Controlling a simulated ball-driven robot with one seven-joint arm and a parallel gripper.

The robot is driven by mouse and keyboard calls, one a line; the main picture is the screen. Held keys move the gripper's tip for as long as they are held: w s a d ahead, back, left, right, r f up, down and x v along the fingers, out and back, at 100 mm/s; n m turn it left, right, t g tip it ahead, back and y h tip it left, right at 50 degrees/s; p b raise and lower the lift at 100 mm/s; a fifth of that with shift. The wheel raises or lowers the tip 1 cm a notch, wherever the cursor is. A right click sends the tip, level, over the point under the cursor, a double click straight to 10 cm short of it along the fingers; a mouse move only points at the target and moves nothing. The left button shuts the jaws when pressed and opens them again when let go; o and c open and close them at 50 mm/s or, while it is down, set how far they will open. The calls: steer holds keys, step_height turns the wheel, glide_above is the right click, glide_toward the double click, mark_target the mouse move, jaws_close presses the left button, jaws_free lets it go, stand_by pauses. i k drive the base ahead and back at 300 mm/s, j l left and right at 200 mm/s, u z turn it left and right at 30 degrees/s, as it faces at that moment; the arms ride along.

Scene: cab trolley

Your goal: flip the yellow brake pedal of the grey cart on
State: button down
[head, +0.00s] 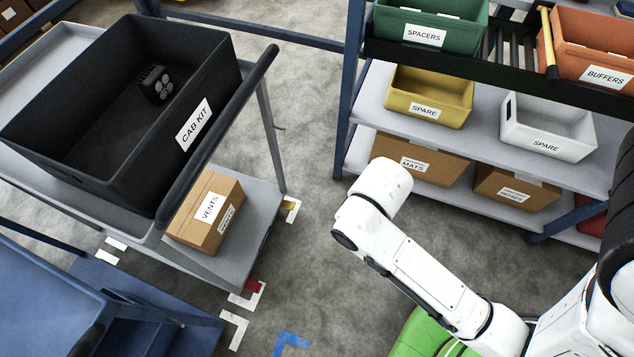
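The grey cart (258,222) stands at the left, with a black handle bar along its right side. A small yellow piece, which looks like the brake pedal (289,205), sticks out low at the cart's far right corner, by a white floor mark. Its tilt is too small to tell. A small red piece (253,286) sticks out at the near right corner. My white arm reaches in from the lower right, and its visible part is apart from the cart. My gripper does not show.
The cart carries a black CAB KIT bin (60,165) on top and a VENTS carton (207,212) on its lower deck. A blue cart (60,300) stands at the lower left. A shelf rack (352,100) with bins stands at the right. Bare floor lies between cart and rack.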

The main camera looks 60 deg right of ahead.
mark_target(287, 204)
steer(key=k+j+z, duration=0.1)
steer(key=z, duration=0.15)
steer(key=k+z, duration=0.3)
steer(key=i+j+z, duration=0.35)
steer(key=i, duration=0.15)
steer(key=i+j+z, duration=0.35)
steer(key=i+j, duration=0.1)
steer(key=i, duration=0.05)
